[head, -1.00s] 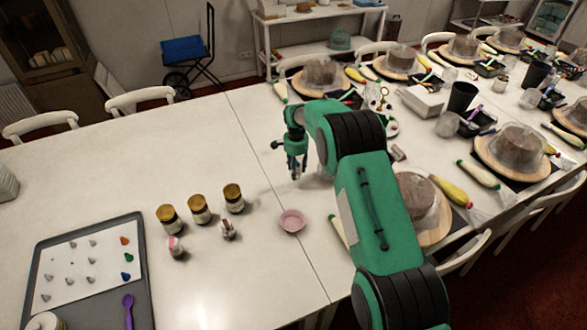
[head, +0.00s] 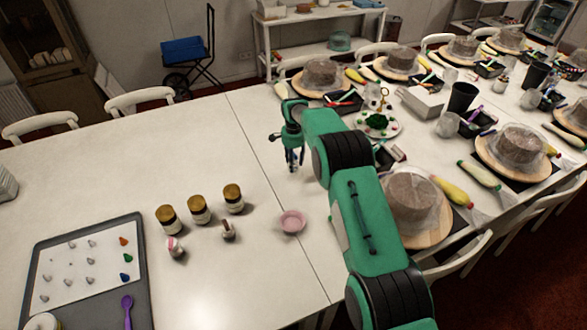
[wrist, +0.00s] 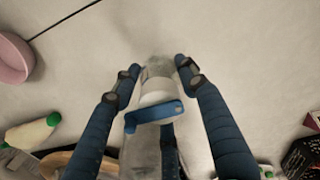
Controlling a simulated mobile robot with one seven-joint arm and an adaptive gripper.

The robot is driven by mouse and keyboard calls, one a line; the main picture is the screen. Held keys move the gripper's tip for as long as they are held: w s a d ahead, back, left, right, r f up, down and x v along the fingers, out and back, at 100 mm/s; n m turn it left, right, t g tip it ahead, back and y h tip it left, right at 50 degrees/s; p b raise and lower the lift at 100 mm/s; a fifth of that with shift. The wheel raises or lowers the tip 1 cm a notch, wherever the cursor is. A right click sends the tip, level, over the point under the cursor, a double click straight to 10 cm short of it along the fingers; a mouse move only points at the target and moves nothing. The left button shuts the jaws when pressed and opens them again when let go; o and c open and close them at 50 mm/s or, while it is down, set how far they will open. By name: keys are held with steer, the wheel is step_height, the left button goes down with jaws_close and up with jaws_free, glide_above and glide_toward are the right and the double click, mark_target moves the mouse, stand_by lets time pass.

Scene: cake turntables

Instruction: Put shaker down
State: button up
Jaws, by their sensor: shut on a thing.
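My gripper (head: 294,160) is low over the white table (head: 265,150), left of my forearm, in the head view. In the wrist view its dark blue fingers (wrist: 157,68) close around a clear and whitish shaker (wrist: 155,90) with a blue piece across it. The shaker is too small and covered to make out in the head view. Whether its base touches the table I cannot tell.
A pink bowl (head: 292,222) stands in front of my gripper; it also shows in the wrist view (wrist: 12,58). Several jars (head: 199,210) stand to the left. A cake stand (head: 380,125) with small decorations is to the right.

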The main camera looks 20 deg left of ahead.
mark_target(294, 154)
steer(key=shift+f+b, duration=0.3)
steer(key=shift+f, duration=1.45)
steer(key=shift+f, duration=0.1)
steer(key=o, duration=1.3)
step_height(294, 154, up, 12)
steer(key=shift+r+p, duration=0.1)
steer(key=shift+p, duration=0.75)
